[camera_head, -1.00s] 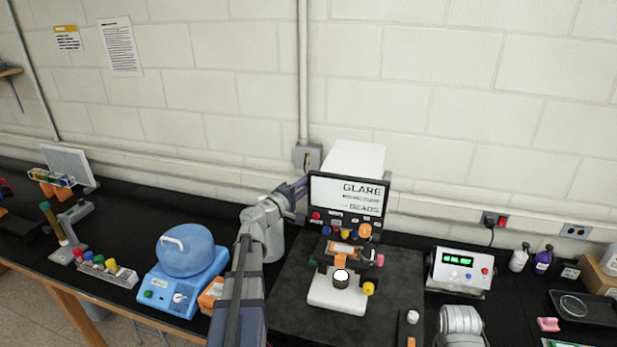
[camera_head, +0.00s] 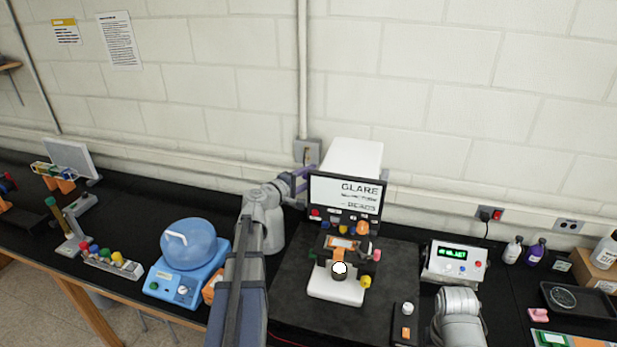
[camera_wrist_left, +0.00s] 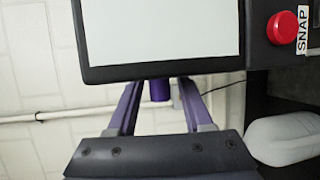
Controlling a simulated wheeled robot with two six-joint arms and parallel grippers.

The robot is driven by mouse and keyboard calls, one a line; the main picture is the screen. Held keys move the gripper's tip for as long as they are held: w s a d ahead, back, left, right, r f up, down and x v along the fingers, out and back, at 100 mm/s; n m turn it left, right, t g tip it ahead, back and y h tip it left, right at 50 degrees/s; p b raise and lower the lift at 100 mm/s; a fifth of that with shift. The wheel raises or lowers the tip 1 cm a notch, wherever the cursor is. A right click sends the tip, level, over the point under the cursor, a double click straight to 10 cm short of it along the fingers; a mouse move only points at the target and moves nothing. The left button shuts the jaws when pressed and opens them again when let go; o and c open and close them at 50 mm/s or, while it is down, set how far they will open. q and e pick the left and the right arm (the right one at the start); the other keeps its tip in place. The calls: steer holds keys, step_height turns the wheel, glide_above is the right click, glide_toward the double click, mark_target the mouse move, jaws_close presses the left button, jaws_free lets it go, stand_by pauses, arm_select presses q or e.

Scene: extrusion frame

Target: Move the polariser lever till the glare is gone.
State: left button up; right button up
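The screen (camera_head: 346,191) of a white instrument reads "GLARE" on top, with smaller lines below, the last like "BEADS". My left gripper (camera_head: 304,181) is at the left edge of this screen, its purple fingers reaching behind it. In the left wrist view the fingers (camera_wrist_left: 160,106) are spread apart and their tips are hidden behind the screen.
A red SNAP button (camera_wrist_left: 282,28) sits beside the screen. Below the screen is a stage with coloured knobs (camera_head: 365,282). A blue-lidded centrifuge (camera_head: 188,245) stands left of my left arm. A box with a green display (camera_head: 455,262) stands right.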

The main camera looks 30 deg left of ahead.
arm_select(q)
steer(key=shift+o, duration=0.4)
steer(key=f+v, duration=0.1)
steer(key=v, duration=0.6)
steer(key=shift+s+r+p, duration=0.3)
steer(key=shift+r+p, duration=0.15)
